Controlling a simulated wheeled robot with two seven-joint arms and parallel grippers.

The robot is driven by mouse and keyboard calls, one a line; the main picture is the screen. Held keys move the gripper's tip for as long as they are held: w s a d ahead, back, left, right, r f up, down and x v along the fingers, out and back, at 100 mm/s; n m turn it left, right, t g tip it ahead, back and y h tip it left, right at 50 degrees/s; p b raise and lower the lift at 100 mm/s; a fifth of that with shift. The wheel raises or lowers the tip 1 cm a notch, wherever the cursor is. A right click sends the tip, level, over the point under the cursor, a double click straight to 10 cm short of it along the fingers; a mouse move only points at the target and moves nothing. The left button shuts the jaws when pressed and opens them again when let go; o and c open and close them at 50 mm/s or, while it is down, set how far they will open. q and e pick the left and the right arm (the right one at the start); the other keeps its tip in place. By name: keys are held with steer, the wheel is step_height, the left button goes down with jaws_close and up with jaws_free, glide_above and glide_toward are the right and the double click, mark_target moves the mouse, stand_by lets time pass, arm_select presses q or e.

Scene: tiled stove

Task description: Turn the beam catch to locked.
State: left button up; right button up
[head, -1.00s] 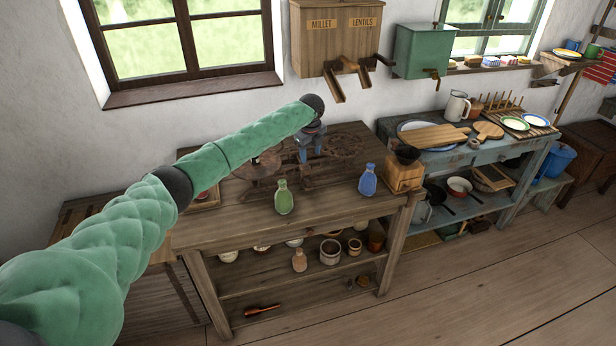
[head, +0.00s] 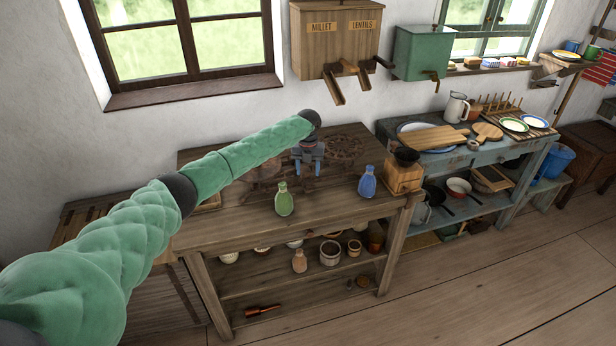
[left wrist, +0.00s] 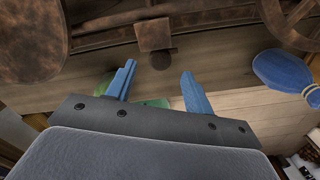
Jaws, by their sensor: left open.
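A rusty brown balance scale (head: 343,146) stands on the wooden bench, partly hidden behind my left arm. In the left wrist view its rusty beam and frame (left wrist: 110,30) run across the top, with a round pan (left wrist: 30,40) at the left. A small rusty block with a round knob (left wrist: 156,36) hangs at the middle; it may be the beam catch, but its setting cannot be told. My left gripper (head: 308,168) is over the scale. Its blue fingers (left wrist: 158,74) are apart and empty, just short of the knob. My right gripper is not in view.
A green bottle (head: 284,200) and a blue bottle (head: 367,183) stand near the bench's front; the blue one also shows in the left wrist view (left wrist: 285,75). A wooden grinder (head: 403,177) stands at the right end. The millet and lentils box (head: 336,45) hangs above.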

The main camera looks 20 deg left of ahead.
mark_target(308, 181)
arm_select(q)
steer(key=shift+f+p, duration=0.7)
steer(key=shift+f, duration=1.5)
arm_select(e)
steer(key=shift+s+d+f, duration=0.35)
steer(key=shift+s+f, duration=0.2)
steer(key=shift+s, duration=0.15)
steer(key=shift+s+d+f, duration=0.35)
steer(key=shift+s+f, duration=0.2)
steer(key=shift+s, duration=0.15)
arm_select(q)
steer(key=c, duration=1)
steer(key=shift+o, duration=0.2)
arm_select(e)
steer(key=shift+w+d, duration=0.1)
